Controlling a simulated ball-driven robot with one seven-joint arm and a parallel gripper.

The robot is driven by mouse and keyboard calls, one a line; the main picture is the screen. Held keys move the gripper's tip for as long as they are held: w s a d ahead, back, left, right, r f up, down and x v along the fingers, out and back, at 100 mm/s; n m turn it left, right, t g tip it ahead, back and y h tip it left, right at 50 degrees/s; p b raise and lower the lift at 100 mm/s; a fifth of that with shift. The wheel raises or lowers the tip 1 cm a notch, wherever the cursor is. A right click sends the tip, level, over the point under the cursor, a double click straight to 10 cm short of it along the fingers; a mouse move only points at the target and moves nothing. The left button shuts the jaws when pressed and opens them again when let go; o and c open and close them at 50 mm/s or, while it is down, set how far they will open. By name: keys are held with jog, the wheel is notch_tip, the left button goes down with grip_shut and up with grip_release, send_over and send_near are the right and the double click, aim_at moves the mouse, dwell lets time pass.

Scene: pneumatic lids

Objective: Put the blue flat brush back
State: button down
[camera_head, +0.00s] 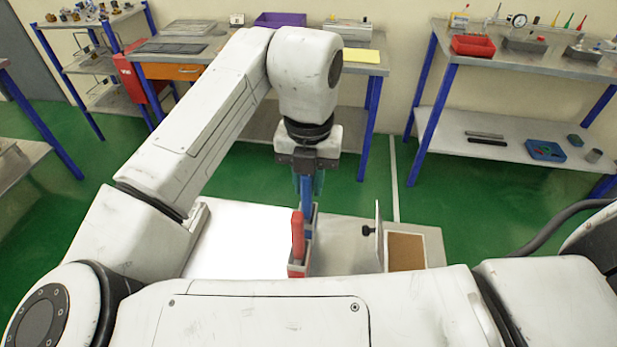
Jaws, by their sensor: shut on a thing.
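My gripper (307,190) hangs pointing down at the centre of the head view, over my own work surface. It is shut on the blue flat brush (306,198), a narrow blue upright piece between the fingers. The fingers hide part of the brush. The brush's lower end is close to a small holder (309,222) beside a red upright item (297,238). I cannot tell whether the brush stands in the holder or is just above it.
A white panel (235,243) lies left of the holder. An upright thin plate (378,235) with a black knob and a brown cork-like pad (405,252) are to the right. Benches with blue legs stand behind, one carrying a red bin (473,45). Green floor (350,190) lies between.

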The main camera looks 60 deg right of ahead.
jog(key=shift+f, duration=0.1)
jog(key=shift+f, duration=0.15)
jog(key=c, duration=1)
grip_release()
jog(key=shift+r, duration=0.2)
notch_tip(320, 180, up, 12)
jog(key=shift+r, duration=0.1)
